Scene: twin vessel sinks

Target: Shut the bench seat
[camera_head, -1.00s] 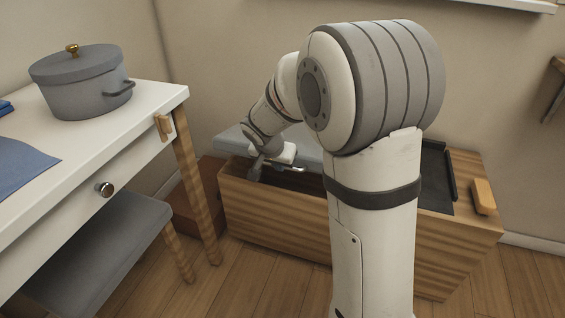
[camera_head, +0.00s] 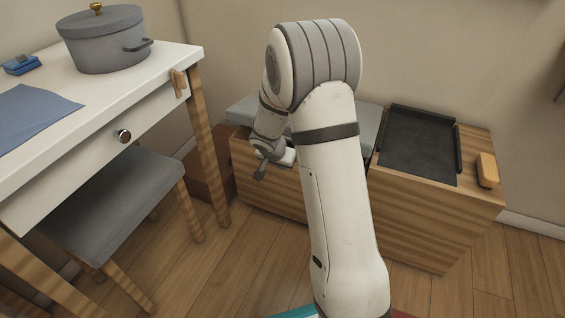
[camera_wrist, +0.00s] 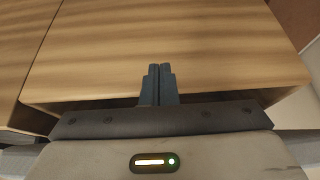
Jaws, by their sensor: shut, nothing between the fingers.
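The wooden bench (camera_head: 270,189) stands against the back wall, with a grey padded seat (camera_head: 369,128) over its left part. The seat looks down on the box and no dark gap shows, but my arm hides its middle, so I cannot tell if it is fully flush. My gripper (camera_head: 260,172) is in front of the bench's left part. In the wrist view my gripper (camera_wrist: 159,68) has its fingers together and empty, with the bench's wooden surface (camera_wrist: 170,45) ahead of them. I cannot tell whether they touch it.
A black tray (camera_head: 417,147) and a yellow-orange block (camera_head: 487,170) lie on the bench's right part. A white table (camera_head: 120,87) with a grey pot (camera_head: 106,42) stands at the left, a grey-topped stool (camera_head: 112,205) below it. Wooden floor (camera_head: 240,265) is clear in front.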

